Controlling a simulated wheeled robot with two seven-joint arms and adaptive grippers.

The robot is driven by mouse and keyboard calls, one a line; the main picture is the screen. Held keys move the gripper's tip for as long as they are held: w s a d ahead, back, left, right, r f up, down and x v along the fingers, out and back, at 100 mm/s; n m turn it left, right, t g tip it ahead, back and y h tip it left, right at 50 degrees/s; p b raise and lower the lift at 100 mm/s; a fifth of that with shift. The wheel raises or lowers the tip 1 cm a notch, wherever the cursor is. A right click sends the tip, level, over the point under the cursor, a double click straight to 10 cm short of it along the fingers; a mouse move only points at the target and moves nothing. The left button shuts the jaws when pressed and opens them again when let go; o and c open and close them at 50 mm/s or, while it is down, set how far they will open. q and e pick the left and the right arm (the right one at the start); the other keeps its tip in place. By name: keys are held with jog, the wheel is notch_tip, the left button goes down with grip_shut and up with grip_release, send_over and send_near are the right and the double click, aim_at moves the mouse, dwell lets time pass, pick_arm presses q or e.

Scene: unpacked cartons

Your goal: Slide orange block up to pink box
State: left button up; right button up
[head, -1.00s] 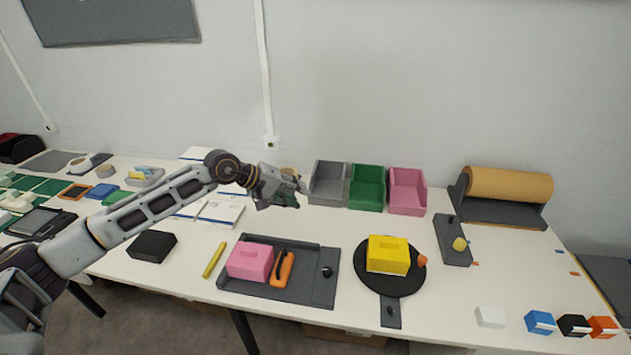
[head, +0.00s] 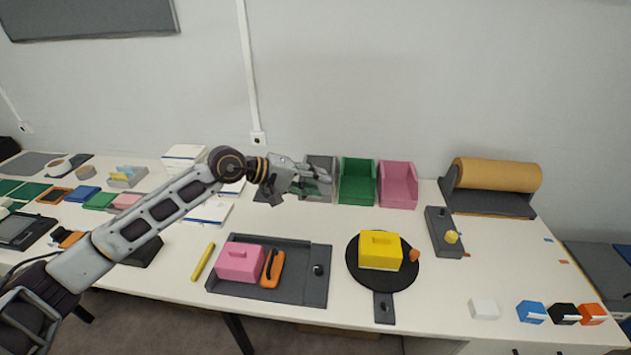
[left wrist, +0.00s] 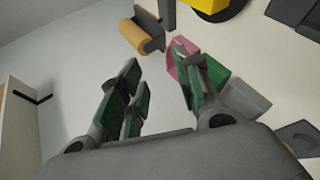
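An orange block (head: 592,314) sits at the right front edge of the table, at the end of a short row. A pink box (head: 240,262) with a raised grip lies in the dark tray (head: 318,290), beside an orange and black tool (head: 272,267). A pink open bin (head: 397,188) stands at the back, right of the green bin. My left gripper (head: 318,182) is in front of the grey bin, far from the orange block. Its green-padded fingers are spread and empty in the left wrist view (left wrist: 158,80). My right gripper is not in view.
A black block (head: 564,314), a blue block (head: 531,312) and a white block (head: 484,308) stand left of the orange block. A yellow box (head: 380,250) sits on a round black plate. The green bin (head: 357,184) and grey bin (head: 320,163) line the back.

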pick_arm(q)
jog(key=shift+d+r, duration=0.25)
jog(key=shift+d, duration=0.1)
